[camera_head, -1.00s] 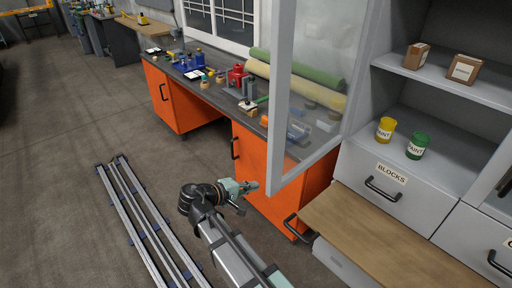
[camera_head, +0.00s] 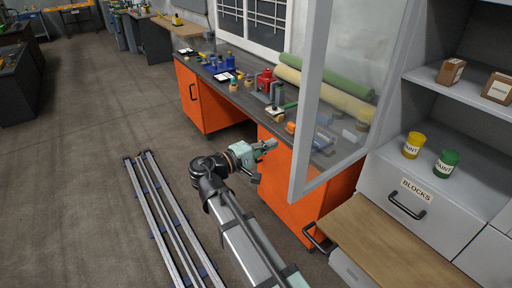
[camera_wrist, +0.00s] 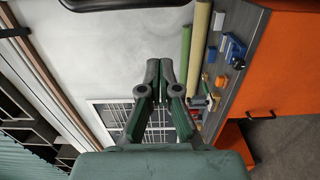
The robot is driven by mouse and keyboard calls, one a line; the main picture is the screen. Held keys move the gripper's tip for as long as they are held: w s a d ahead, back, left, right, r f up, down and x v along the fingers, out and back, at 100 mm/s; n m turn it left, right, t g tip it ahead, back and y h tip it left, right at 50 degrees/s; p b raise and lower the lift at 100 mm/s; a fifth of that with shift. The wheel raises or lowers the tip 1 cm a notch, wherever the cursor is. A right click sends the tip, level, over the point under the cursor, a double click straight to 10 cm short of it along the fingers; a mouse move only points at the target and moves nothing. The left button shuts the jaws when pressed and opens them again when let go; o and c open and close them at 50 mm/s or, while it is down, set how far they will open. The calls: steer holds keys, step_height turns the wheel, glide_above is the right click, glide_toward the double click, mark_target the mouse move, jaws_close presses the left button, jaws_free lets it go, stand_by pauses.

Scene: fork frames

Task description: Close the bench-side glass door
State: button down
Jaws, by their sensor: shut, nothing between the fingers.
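The bench-side glass door (camera_head: 311,100) stands open in the head view, a grey-framed pane swung out from the shelf cabinet toward the bench. Through its glass the bench end and the rolls show. My gripper (camera_head: 270,144) is just left of the door's free lower edge, in front of the orange bench cabinet. I cannot tell its exact gap to the frame. In the wrist view my gripper (camera_wrist: 160,68) has its fingertips together, with nothing between them. The door frame is not clearly made out there.
The workbench (camera_head: 245,98) carries tools, a red item and green and cream rolls (camera_head: 325,92). The cabinet (camera_head: 475,185) holds boxes and paint cans, above a drawer labelled BLOCKS. A wooden top (camera_head: 385,245) juts out below it. Floor rails (camera_head: 165,215) lie left of my arm.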

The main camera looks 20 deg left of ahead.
steer(key=shift+d+p, duration=0.8)
steer(key=shift+d, duration=1.5)
